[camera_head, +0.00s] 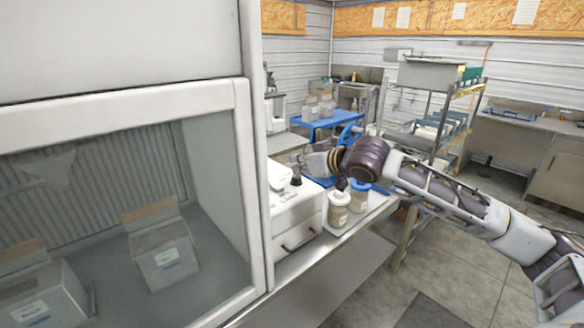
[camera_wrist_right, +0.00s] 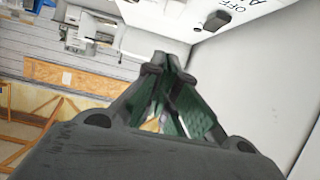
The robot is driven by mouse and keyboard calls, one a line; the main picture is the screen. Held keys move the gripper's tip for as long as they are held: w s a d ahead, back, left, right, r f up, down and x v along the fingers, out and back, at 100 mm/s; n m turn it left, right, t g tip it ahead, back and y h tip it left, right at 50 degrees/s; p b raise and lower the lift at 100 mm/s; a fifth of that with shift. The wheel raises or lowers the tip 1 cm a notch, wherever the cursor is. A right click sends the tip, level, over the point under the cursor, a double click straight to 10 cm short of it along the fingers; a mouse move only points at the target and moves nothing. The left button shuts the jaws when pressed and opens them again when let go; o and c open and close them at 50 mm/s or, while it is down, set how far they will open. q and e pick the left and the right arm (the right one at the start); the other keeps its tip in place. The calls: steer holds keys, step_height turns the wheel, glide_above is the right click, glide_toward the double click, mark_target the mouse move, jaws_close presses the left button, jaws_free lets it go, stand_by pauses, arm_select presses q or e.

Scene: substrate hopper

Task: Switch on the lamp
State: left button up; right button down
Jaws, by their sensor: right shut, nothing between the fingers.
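No lamp can be made out for certain. In the right wrist view, a white panel (camera_wrist_right: 270,45) at the upper right carries the printed letters "OFF" and a small black switch-like part (camera_wrist_right: 216,20). My right gripper (camera_wrist_right: 160,62) is shut and empty, its fingertips apart from that black part in the picture; the real gap is hard to judge. In the head view, the right gripper (camera_head: 314,160) reaches in from the right, beside the large white cabinet (camera_head: 247,180) and above the bench. My left gripper is not in view.
A white machine (camera_head: 295,215) with a dark knob and lidded jars (camera_head: 338,210) stand on the bench below my right arm. Boxes (camera_head: 163,255) sit inside the cabinet. A blue cart (camera_head: 325,120) and a rack (camera_head: 440,100) stand behind. Floor at the right is open.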

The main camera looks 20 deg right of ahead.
mark_target(277, 184)
steer(key=p+x, duration=0.1)
steer(key=x, duration=0.8)
steer(key=shift+w+a, duration=0.1)
steer(key=shift+w, duration=0.05)
steer(key=shift+w+a+f, duration=0.1)
steer(key=shift+w+f, duration=0.15)
steer(key=shift+f, duration=0.4)
steer(key=shift+w+a+f, duration=0.1)
steer(key=shift+w+f, duration=0.2)
steer(key=shift+f, duration=0.35)
steer(key=shift+w+a+f, duration=0.1)
steer(key=shift+w+f, duration=0.15)
steer(key=shift+f, duration=0.4)
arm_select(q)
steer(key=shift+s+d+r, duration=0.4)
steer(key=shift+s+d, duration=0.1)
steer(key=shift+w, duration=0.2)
